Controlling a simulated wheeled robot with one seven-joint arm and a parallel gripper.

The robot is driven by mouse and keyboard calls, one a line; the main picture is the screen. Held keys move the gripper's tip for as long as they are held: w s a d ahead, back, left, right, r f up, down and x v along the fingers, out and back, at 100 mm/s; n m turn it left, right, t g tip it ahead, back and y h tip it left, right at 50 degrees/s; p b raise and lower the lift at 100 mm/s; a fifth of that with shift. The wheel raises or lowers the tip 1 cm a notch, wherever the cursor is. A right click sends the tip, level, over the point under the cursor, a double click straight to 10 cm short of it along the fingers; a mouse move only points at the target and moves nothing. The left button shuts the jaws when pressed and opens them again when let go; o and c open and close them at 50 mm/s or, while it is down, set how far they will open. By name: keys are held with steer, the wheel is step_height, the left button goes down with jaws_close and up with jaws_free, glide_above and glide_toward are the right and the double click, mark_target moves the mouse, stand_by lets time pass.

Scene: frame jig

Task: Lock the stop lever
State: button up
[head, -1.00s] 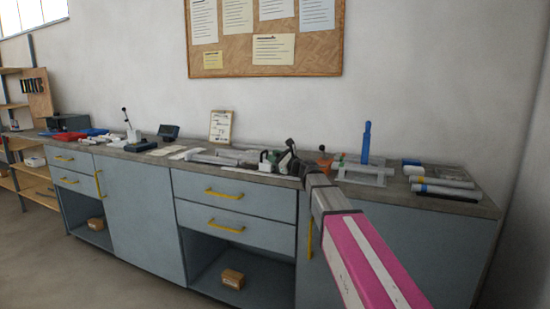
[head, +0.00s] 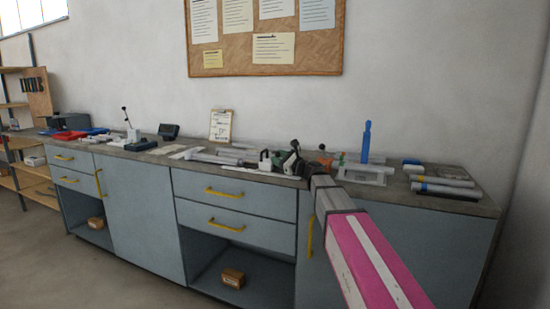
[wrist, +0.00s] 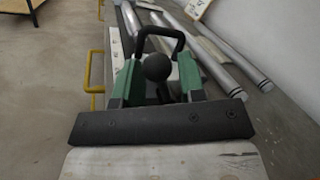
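I cannot tell whether the knob belongs to the stop lever.
Grey tubes (wrist: 232,62) lie on the bench beyond the device. Drawers with yellow handles (head: 224,191) line the bench front.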

steer(key=v, duration=0.8)
steer(key=shift+s+d, duration=0.15)
